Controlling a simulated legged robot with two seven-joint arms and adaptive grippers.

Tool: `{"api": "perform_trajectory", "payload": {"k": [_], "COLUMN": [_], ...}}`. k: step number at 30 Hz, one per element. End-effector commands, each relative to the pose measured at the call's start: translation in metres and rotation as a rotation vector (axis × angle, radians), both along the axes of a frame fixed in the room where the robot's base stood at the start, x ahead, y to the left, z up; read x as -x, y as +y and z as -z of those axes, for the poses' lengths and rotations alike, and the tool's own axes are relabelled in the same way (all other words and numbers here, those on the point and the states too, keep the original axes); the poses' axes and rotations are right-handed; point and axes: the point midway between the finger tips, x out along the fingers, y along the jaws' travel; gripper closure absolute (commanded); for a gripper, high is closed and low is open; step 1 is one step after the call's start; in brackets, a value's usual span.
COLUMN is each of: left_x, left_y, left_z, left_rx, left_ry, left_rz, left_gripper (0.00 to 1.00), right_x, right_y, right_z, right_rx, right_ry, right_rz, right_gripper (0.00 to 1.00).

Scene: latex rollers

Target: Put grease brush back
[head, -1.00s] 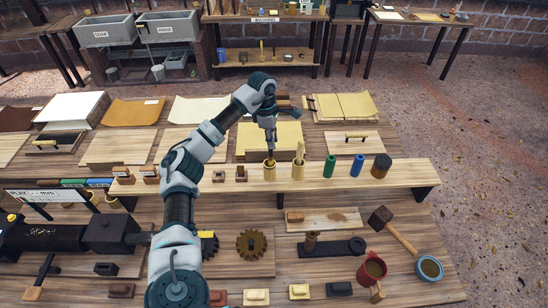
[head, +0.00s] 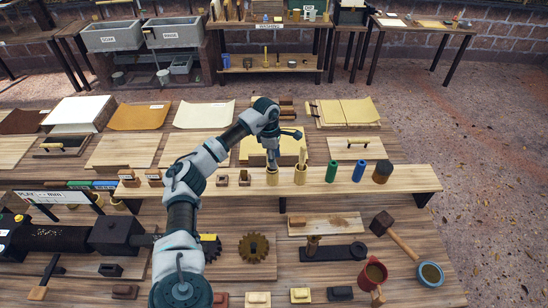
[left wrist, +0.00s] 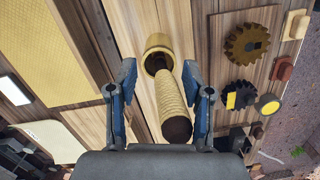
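My left gripper (head: 272,162) points down over a small tan cup (head: 272,178) on the raised wooden shelf. In the left wrist view the gripper (left wrist: 160,100) is open, with its blue fingers on either side of a ribbed tan brush handle (left wrist: 174,100). The handle stands tilted in the cup (left wrist: 158,45), its dark end toward the camera. A gap shows on the handle's left; the right finger is close to it, and contact cannot be told. The bristles are hidden. A second cup (head: 300,177) with a tan tool in it stands just right. My right gripper is out of view.
The shelf (head: 405,180) also holds a green cylinder (head: 331,171), a blue cylinder (head: 358,171) and a dark brown one (head: 382,172). Flat boards and sheets lie behind.

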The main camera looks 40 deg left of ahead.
Motion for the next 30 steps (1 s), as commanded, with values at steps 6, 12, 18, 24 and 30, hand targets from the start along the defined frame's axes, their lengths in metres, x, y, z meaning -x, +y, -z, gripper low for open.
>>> {"api": "perform_trajectory", "payload": {"k": [6, 12, 18, 24, 30], "left_x": [0.001, 0.002, 0.004, 0.006, 0.006], "left_y": [0.006, 0.01, 0.014, 0.015, 0.017], "left_z": [-0.008, -0.047, -0.091, -0.116, -0.12], "left_rx": [0.003, 0.004, 0.004, 0.001, 0.002], "left_ry": [-0.002, -0.007, -0.005, -0.004, -0.001], "left_rz": [-0.002, -0.002, -0.001, -0.001, -0.002], "left_gripper": [0.5, 0.5, 0.5, 0.5, 0.5], "right_x": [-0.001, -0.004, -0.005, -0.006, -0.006], "right_y": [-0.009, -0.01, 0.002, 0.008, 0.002], "right_z": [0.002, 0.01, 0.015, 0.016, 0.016], "right_rx": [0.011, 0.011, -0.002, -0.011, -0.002], "right_ry": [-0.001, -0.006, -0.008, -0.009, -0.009], "right_rz": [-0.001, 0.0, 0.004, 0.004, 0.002], "right_gripper": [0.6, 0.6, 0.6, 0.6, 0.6]}}
